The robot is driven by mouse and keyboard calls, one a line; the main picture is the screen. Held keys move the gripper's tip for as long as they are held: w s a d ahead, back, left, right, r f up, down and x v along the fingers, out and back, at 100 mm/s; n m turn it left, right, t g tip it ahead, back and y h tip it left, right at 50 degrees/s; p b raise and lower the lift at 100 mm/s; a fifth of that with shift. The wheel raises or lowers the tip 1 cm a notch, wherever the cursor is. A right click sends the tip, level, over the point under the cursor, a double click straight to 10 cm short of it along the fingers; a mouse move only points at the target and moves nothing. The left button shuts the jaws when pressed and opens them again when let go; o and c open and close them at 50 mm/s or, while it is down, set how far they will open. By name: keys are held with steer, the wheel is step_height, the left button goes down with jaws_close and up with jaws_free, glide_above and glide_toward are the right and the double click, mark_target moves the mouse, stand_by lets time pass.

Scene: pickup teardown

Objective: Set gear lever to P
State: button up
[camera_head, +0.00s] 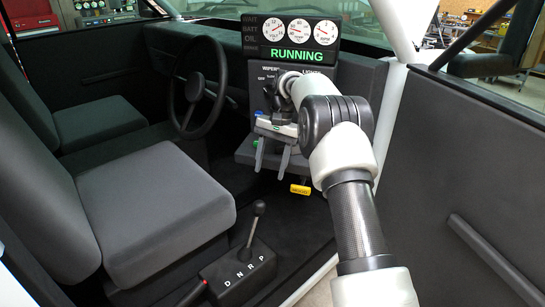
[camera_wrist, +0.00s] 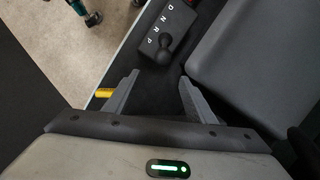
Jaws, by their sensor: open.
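The gear lever (camera_head: 258,210), with a dark round knob, rises from a black box (camera_head: 236,270) lettered D, N, R, P beside the front seat. It leans right in the head view; I cannot tell which letter it is set at. In the wrist view the lever's knob (camera_wrist: 166,41) shows close to the P, beyond my fingertips. My gripper (camera_head: 272,160) hangs above and behind the lever in the head view, near the dashboard. In the wrist view my gripper (camera_wrist: 160,77) is open and empty, its two fingers apart and not touching the lever.
The grey seat (camera_head: 155,210) stands left of the box. The steering wheel (camera_head: 195,88) and a dash panel reading RUNNING (camera_head: 297,56) are ahead. A yellow tag (camera_head: 300,189) hangs below the dash. A red-tipped handle (camera_head: 203,285) lies beside the box. Dark floor is free around the lever.

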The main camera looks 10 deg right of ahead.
steer(key=shift+v, duration=1.6)
steer(key=s+r+n+t+h+p, duration=0.2)
steer(key=s+r+n+t, duration=0.1)
steer(key=s+r, duration=1.5)
steer(key=s+d+n+t+p, duration=0.1)
steer(key=s+t, duration=0.1)
steer(key=s, duration=0.8)
steer(key=s+d+n+t+p, duration=0.1)
steer(key=s+t, duration=0.1)
steer(key=s, duration=0.8)
steer(key=shift+s+d+f+n, duration=0.25)
steer(key=shift+s+d+n, duration=0.15)
